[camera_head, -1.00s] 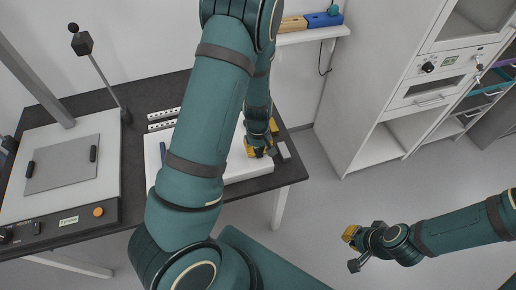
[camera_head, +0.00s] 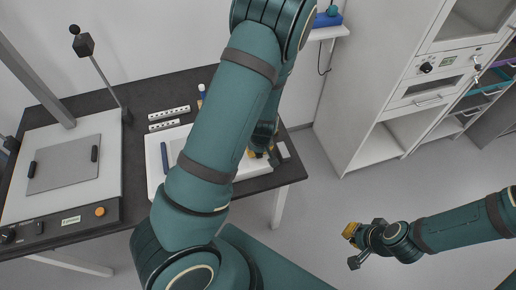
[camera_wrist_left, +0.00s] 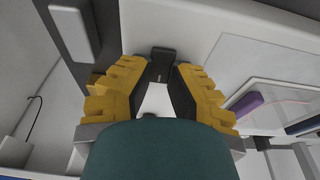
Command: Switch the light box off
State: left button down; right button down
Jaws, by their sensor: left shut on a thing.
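A white, flat box with a paler panel, which looks like the light box (camera_head: 153,165), lies on the dark table, partly hidden by my left arm. The left wrist view shows its white frame (camera_wrist_left: 215,25) and panel close up. My left gripper (camera_head: 262,153) is at its right end, partly hidden in the head view. In the left wrist view its fingers (camera_wrist_left: 162,80) are closed around a small black block, like a switch (camera_wrist_left: 162,62), on the white frame. Whether the panel is lit I cannot tell. My right gripper (camera_head: 352,248) is open and empty above the floor.
A white-topped device (camera_head: 108,140) with a grey plate, black handles and an orange button stands at the left. Two white perforated strips (camera_head: 168,113) lie behind the light box. A tall cabinet (camera_head: 350,110) stands right.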

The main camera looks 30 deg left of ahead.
pick_arm(q)
jog(key=shift+s+f, duration=0.1)
jog(key=shift+f, duration=0.05)
jog(key=c, duration=0.8)
grip_release()
jog(key=v, duration=1.2)
